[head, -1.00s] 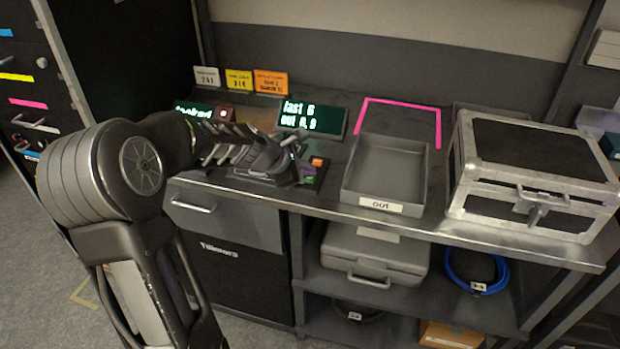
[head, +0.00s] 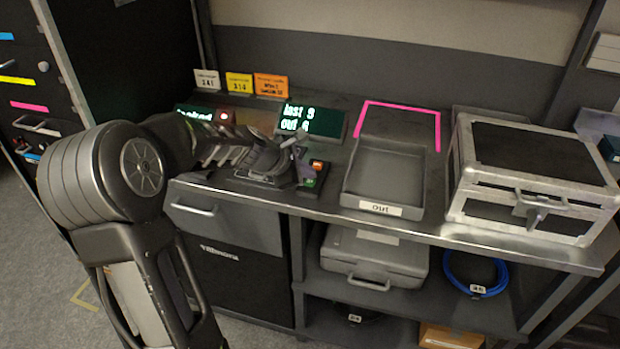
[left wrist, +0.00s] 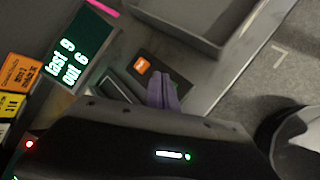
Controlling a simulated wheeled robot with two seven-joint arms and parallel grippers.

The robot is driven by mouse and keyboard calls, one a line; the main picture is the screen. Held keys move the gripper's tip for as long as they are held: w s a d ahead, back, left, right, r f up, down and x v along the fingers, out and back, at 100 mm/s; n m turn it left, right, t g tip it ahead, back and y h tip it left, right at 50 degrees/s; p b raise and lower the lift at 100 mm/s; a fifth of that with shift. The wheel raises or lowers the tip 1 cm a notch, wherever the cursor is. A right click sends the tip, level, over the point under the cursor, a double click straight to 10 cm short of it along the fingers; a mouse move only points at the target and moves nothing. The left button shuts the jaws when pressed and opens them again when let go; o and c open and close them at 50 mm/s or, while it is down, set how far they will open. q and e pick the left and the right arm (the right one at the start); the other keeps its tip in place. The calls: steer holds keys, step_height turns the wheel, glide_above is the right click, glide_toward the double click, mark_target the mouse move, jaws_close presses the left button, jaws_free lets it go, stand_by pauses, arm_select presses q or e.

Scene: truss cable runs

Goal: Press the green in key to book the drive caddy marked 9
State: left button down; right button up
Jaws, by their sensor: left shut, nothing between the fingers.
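The key box (head: 307,176) stands on the counter, with an orange key (head: 316,165) at its back and a green key (head: 309,183) nearer the front. In the left wrist view the orange key (left wrist: 142,66) shows beside my fingers; I cannot make out the green key there. My left gripper (head: 296,152) is shut and empty, close by the keys; contact is unclear. It also shows in the left wrist view (left wrist: 163,88). The display (head: 309,120) reads "last 9, out 6", also in the left wrist view (left wrist: 75,50). I see no caddy marked 9. My right gripper is not in view.
An empty grey tray (head: 385,172) labelled "out" sits right of the keys, before a pink outline (head: 400,105). A silver-edged case (head: 535,170) stands further right. Small cards (head: 239,85) and a partly hidden display (head: 195,113) are behind my arm.

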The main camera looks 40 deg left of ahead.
mark_target(307, 183)
arm_select(q)
steer(key=shift+r, duration=0.45)
step_height(307, 183, up, 5)
steer(key=p, duration=0.5)
steer(key=shift+f, duration=0.1)
stand_by(0.7)
